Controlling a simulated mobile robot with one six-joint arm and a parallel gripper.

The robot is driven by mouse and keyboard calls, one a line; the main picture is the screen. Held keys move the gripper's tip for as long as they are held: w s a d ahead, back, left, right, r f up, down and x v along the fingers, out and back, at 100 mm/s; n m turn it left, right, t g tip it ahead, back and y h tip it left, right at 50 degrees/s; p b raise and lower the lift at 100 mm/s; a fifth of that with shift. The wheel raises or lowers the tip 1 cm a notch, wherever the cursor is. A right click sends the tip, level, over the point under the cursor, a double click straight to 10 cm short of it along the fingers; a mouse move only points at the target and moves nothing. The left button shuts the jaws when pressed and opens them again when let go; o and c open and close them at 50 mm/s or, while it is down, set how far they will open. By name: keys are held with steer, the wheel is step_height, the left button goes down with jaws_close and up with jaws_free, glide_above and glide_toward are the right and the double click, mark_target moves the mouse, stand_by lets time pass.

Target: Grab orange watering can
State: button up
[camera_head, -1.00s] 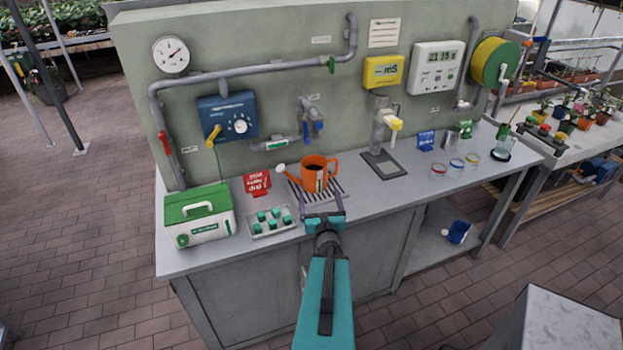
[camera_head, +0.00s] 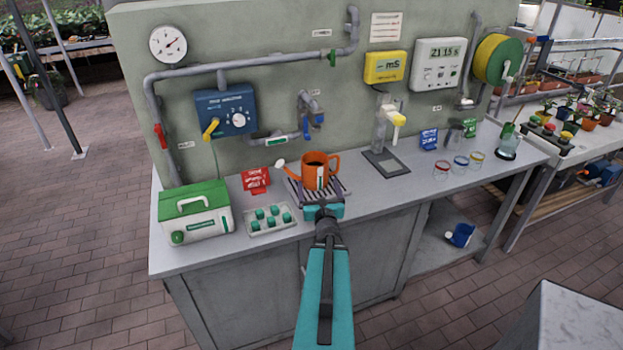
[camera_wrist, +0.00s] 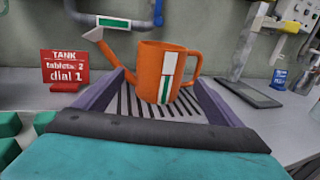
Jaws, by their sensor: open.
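The orange watering can (camera_head: 314,171) stands upright on a striped drain grate (camera_head: 297,188) on the bench, its spout to the left and its handle to the right. In the wrist view the can (camera_wrist: 160,72) is in the middle, with a white and green label facing me. My gripper (camera_head: 321,194) is at the front of the can, open. In the wrist view its two purple fingers (camera_wrist: 160,95) reach forward on either side of the can's lower body. I cannot tell whether they touch it.
A red sign (camera_head: 255,181) and a tray of green-capped vials (camera_head: 269,219) stand left of the can, with a green-lidded box (camera_head: 194,213) farther left. A metering stand (camera_head: 386,160) is to the right. Pipes and a tap (camera_head: 310,115) hang on the wall behind.

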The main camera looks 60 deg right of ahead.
mark_target(316, 176)
steer(key=shift+b+x, duration=0.8)
steer(key=shift+b, duration=0.25)
steer(key=shift+w+d+f+b, duration=0.1)
steer(key=shift+w+f+b, duration=0.05)
steer(key=shift+b, duration=0.4)
steer(key=w+b, duration=0.1)
steer(key=b, duration=0.3)
steer(key=shift+d+f, duration=0.1)
steer(key=shift+d, duration=0.3)
steer(key=d+b, duration=0.1)
steer(key=b, duration=0.4)
steer(key=shift+w, duration=0.15)
steer(key=shift+r+b, duration=0.25)
steer(key=shift+b, duration=0.05)
steer(key=shift+d, duration=0.15)
steer(key=shift+p+x, duration=0.55)
steer(key=shift+x, duration=0.5)
steer(key=shift+p+x, duration=0.5)
steer(key=shift+x, duration=1)
